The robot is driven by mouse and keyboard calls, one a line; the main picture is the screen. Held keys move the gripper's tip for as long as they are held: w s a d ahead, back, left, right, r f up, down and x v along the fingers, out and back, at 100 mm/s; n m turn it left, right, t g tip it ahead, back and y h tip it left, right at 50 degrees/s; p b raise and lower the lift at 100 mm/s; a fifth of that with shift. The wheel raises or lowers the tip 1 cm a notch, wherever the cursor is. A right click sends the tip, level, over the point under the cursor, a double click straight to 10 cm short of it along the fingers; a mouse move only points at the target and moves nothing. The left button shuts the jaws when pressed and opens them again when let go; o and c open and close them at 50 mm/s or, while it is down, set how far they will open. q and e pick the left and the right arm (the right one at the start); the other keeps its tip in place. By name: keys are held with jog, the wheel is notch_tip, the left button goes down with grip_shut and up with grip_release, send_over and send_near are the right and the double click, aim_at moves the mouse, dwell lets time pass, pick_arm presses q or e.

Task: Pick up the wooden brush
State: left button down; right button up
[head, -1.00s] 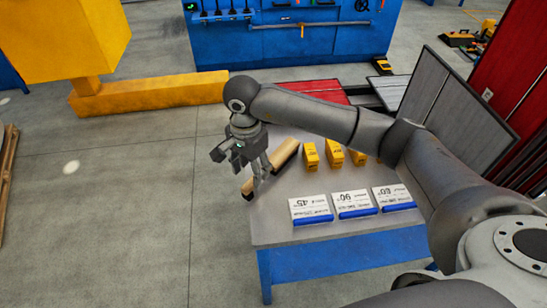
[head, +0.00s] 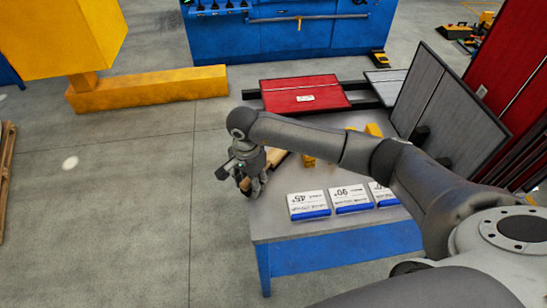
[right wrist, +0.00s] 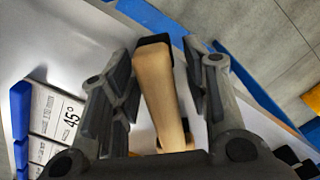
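The wooden brush lies on the grey table at its left edge; a light wood part shows behind my right gripper in the head view (head: 277,157). In the right wrist view the brush (right wrist: 160,95) runs between the two fingers, with a dark end at the top. My right gripper (head: 252,186) is down at the table's left edge, over the brush. In the right wrist view the right gripper (right wrist: 158,68) is open, with a finger on each side of the brush and a gap visible on both sides. My left gripper is not in view.
White signs with blue edges, including the 45° sign (head: 308,204) and the 90° sign (head: 349,199), lie on the table (head: 290,230) to the right. A red panel (head: 300,94) lies behind the table.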

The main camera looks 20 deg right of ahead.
grip_shut()
jog(key=shift+r, duration=0.1)
